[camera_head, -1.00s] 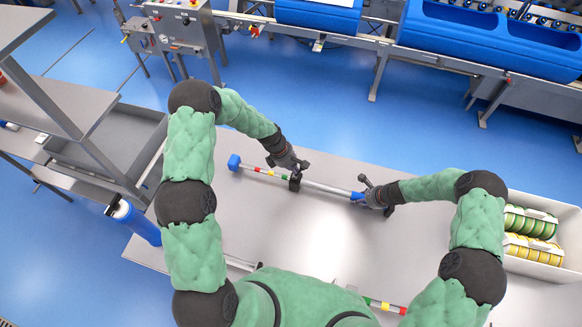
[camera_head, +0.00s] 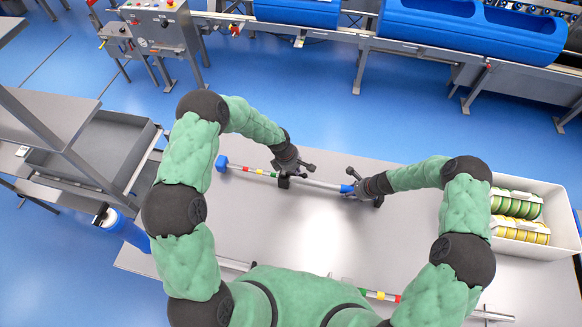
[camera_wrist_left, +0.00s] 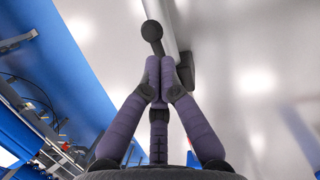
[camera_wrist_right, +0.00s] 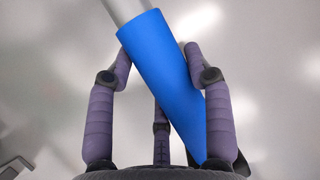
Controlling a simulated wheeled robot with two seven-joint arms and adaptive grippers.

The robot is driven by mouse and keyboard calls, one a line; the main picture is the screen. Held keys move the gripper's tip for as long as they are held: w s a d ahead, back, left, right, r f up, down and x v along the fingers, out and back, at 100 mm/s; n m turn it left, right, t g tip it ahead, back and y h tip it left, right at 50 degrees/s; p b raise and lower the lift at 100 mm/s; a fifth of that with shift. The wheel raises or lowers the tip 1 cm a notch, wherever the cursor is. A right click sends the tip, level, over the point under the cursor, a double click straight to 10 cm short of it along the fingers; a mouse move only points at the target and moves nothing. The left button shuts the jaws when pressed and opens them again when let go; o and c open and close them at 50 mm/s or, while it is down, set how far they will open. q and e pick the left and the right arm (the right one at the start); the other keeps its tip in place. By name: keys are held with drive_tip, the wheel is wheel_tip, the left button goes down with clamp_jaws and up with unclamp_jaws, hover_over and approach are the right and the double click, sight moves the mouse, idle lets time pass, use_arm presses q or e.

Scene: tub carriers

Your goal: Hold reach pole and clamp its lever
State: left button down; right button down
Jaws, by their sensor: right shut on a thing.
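The reach pole (camera_head: 320,184) lies across the grey table, a thin pole with a blue end at left, coloured bands and a blue grip (camera_wrist_right: 160,75) at right. My right gripper (camera_head: 362,188) is shut on the blue grip; the right wrist view shows its fingers on both sides of it. A dark clamp (camera_head: 284,182) sits mid-pole. Its black ball-ended lever (camera_wrist_left: 152,32) shows in the left wrist view, just beyond my left gripper (camera_wrist_left: 160,65). The left fingertips are together, close to the lever; whether they touch it cannot be told.
A white bin (camera_head: 545,243) with green and yellow items stands at the right. Another banded pole (camera_head: 380,295) lies near my body. A grey shelf unit (camera_head: 85,150) and a blue cylinder (camera_head: 125,230) are at left. The table's middle is clear.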

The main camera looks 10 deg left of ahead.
use_arm(q)
drive_tip(key=shift+d+f, duration=0.9)
drive_tip(key=shift+f, duration=0.05)
use_arm(e)
drive_tip(key=shift+s+f, duration=0.1)
drive_tip(key=shift+s, duration=0.05)
use_arm(q)
drive_tip(key=shift+f, duration=0.1)
use_arm(e)
drive_tip(key=shift+a, duration=0.1)
use_arm(q)
drive_tip(key=s+d+r, duration=0.2)
drive_tip(key=d+r, duration=0.3)
drive_tip(key=r, duration=0.6)
drive_tip(key=shift+s+d+r, duration=0.15)
drive_tip(key=shift+d+r, duration=0.1)
drive_tip(key=shift+r, duration=0.15)
use_arm(e)
drive_tip(key=shift+c, duration=2.1)
unclamp_jaws()
drive_tip(key=shift+r, duration=0.2)
